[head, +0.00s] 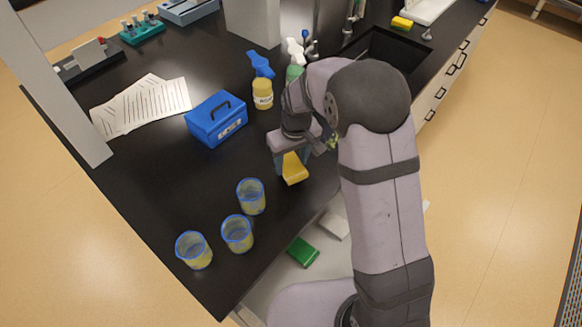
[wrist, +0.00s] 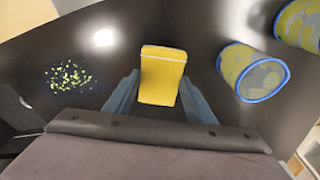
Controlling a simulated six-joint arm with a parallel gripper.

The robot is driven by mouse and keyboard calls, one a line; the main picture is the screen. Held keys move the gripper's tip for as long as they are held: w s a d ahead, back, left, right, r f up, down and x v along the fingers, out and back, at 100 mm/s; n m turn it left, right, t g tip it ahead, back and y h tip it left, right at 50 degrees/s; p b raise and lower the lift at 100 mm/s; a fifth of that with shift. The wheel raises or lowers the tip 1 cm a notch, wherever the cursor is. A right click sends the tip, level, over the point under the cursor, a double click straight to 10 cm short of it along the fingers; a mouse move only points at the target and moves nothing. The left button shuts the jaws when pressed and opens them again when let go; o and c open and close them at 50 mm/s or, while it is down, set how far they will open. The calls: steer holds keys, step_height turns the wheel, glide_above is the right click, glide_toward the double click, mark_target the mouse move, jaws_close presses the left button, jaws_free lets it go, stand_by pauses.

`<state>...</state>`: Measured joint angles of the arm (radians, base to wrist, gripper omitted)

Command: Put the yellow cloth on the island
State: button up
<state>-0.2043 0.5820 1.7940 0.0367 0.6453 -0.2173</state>
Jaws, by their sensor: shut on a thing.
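The yellow cloth (head: 294,169) is a folded yellow block with a pale line near one edge. In the wrist view the cloth (wrist: 162,72) sits between the two blue-grey fingers of my gripper (wrist: 160,95). My gripper (head: 290,160) is shut on it, pointing down over the black island top (head: 150,185). Whether the cloth touches the surface is hard to tell. My arm hides part of the island to the right of it.
Three blue-rimmed beakers (head: 237,234) stand toward the near corner. A blue box (head: 216,119), a yellow bottle (head: 263,94) and papers (head: 142,104) lie farther back. Greenish crumbs (wrist: 70,77) are scattered left of the cloth in the wrist view. A green item (head: 302,251) lies below the edge.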

mark_target(292, 167)
steer(key=shift+f+p, duration=0.5)
steer(key=shift+f, duration=1.25)
steer(key=shift+f, duration=0.1)
steer(key=o, duration=1)
steer(key=r+b, duration=0.1)
steer(key=r, duration=0.3)
steer(key=s+r+b, duration=0.1)
steer(key=r, duration=0.3)
steer(key=r+b, duration=0.1)
steer(key=r, duration=0.3)
steer(key=shift+s+d+r, duration=0.1)
steer(key=shift+s+d, duration=0.1)
steer(key=shift+d, duration=0.05)
steer(key=s+d+f+m, duration=0.1)
steer(key=s+d, duration=0.2)
steer(key=s, duration=0.4)
steer(key=s+d+f+m, duration=0.2)
steer(key=s+d, duration=0.1)
steer(key=s, duration=0.4)
steer(key=s+d+f+m+g, duration=0.1)
steer(key=s+d, duration=0.2)
steer(key=s, duration=0.4)
steer(key=shift+s+d+f+m+h, duration=0.15)
steer(key=shift+f+m+h, duration=0.1)
steer(key=shift+m+h, duration=0.05)
